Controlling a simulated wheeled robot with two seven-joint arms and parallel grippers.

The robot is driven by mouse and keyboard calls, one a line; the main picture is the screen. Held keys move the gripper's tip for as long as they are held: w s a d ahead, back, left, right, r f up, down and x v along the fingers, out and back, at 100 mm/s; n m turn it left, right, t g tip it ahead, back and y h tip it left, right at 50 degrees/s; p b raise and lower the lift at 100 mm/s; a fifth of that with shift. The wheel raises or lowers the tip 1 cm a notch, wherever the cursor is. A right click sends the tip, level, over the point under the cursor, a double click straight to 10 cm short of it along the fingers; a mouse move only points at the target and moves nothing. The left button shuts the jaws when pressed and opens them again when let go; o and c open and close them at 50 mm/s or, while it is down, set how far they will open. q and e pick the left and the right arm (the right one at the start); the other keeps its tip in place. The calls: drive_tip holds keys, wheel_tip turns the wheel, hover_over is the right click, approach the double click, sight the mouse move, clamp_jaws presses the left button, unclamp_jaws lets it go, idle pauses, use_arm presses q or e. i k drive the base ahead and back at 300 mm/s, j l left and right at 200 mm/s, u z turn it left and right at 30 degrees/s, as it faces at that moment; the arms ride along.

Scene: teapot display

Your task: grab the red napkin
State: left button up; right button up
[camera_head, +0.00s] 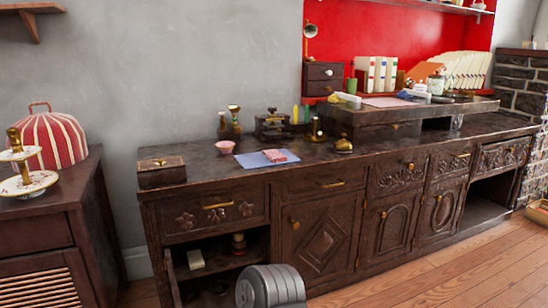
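A small red-and-white folded cloth (275,156), which looks like the red napkin, lies on a flat blue mat (248,161). The mat is on top of the long dark wooden cabinet (300,170), near its front edge. A small pink bowl (225,147) stands just to the left of the mat. Neither of my grippers shows in the head view, so I cannot see how they stand relative to the cloth.
A wooden box (162,172) stands at the cabinet's left end. A raised shelf unit (400,115) is to the right. One lower compartment is open at the left. Clear floor (450,270) lies at the right.

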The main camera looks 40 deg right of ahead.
sight(274, 156)
drive_tip(key=i+l, duration=0.1)
drive_tip(key=i, duration=0.55)
drive_tip(key=z, duration=1.6)
drive_tip(key=l, duration=0.65)
drive_tip(key=i+l+z, duration=0.15)
drive_tip(key=i+l, duration=0.55)
drive_tip(key=i+j, duration=0.15)
drive_tip(key=i, duration=0.15)
drive_tip(key=i+j+z, duration=0.1)
drive_tip(key=i, duration=0.2)
